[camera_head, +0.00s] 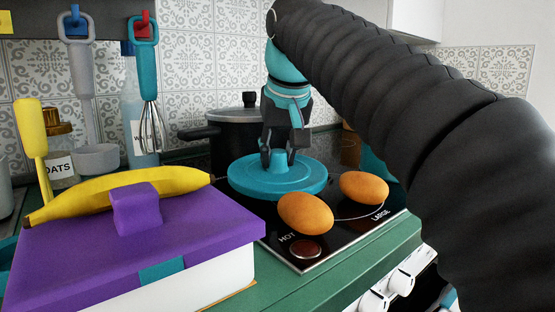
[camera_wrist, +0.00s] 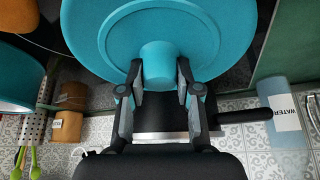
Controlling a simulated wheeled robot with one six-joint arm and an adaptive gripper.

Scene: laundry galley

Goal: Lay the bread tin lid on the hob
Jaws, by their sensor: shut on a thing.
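A round teal lid (camera_head: 245,180) with a raised rim and a central knob (camera_head: 280,160) is in my gripper; I take it for the bread tin lid. My gripper (camera_head: 278,157) points down and is shut on the knob. The wrist view shows the two fingers (camera_wrist: 158,90) on either side of the knob (camera_wrist: 158,62). The lid is level over the black hob (camera_head: 330,237), behind two brown eggs. I cannot tell whether its underside touches the hob. It hides much of the hob's left part.
Brown eggs (camera_head: 305,214) (camera_head: 364,188) lie on the hob's front. A dark pot (camera_head: 235,130) stands behind the lid. A white box with a purple lid (camera_head: 75,250) and a banana (camera_head: 130,187) are at left. Utensils (camera_head: 140,60) hang above. A bottle (camera_wrist: 285,115) stands nearby.

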